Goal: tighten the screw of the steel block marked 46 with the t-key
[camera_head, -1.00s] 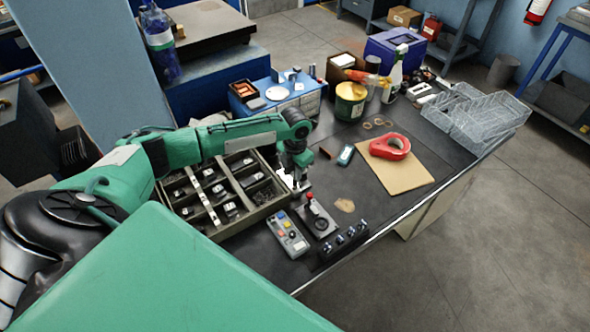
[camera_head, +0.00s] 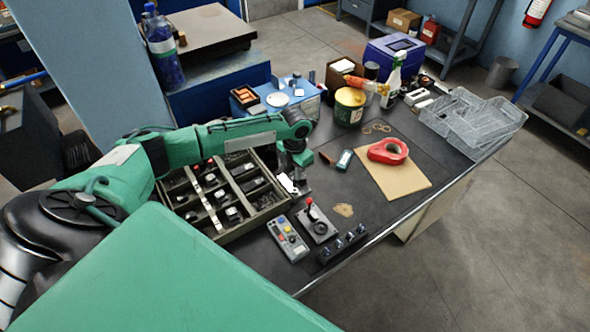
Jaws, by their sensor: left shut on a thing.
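My left gripper (camera_head: 291,182) hangs low beside the right end of the compartment tray, above the dark bench top. It is shut on a small pale thing (camera_head: 288,183), mostly hidden by the fingers. I cannot tell whether this is a steel block or the t-key. The grey tray (camera_head: 262,219) holds several small dark blocks with pale faces (camera_head: 232,213) in its compartments. Their marks are too small to read, so I cannot pick out block 46. I cannot make out the t-key for certain. My right gripper is not in view.
In front of the gripper are a button box (camera_head: 288,238), a red-knobbed joystick unit (camera_head: 318,222) and a dark row of knobs (camera_head: 343,243). To the right, a red tape dispenser (camera_head: 388,151) lies on brown card (camera_head: 405,183).

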